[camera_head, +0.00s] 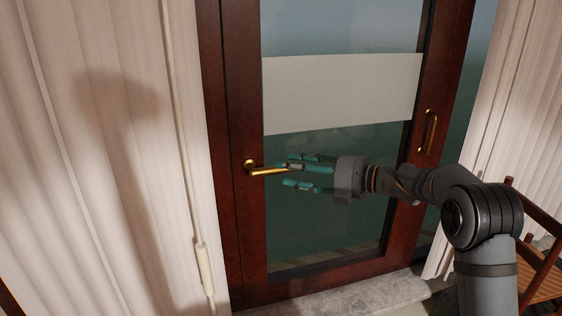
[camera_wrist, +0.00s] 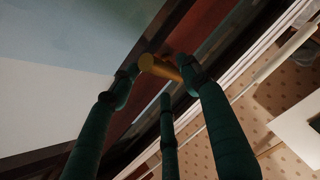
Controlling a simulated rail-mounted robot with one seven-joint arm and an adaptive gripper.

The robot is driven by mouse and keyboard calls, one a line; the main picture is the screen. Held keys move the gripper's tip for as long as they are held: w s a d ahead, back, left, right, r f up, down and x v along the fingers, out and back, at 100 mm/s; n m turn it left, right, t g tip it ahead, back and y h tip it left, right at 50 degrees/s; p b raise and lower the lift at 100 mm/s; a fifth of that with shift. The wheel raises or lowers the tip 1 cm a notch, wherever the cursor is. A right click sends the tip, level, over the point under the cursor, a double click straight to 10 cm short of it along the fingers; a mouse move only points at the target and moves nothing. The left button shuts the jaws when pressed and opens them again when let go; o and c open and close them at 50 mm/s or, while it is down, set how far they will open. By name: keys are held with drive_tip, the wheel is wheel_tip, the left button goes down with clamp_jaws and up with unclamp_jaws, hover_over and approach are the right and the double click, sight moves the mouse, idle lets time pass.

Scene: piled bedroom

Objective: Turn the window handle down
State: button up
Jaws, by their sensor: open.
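The window handle (camera_head: 268,171) is a brass lever on the left stile of the dark red-brown framed glass door or window. It points right, roughly level, from its round base. My gripper (camera_head: 286,175) comes from the right with its green fingers open, and the free end of the lever reaches in among the fingertips. In the wrist view, the handle (camera_wrist: 160,67) shows between the tips of my spread fingers (camera_wrist: 158,84). Whether any finger touches it I cannot tell.
Pale curtains (camera_head: 110,150) hang on the left, with a thin hanging rod (camera_head: 182,130) beside the frame. A second brass pull (camera_head: 428,131) is on the right stile. A stone sill (camera_head: 330,297) runs below. A wooden chair (camera_head: 541,265) stands at the lower right.

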drive_tip(key=shift+p+x, duration=0.55)
drive_tip(key=shift+x, duration=1.2)
drive_tip(key=shift+c, duration=0.5)
clamp_jaws()
drive_tip(key=shift+d, duration=0.1)
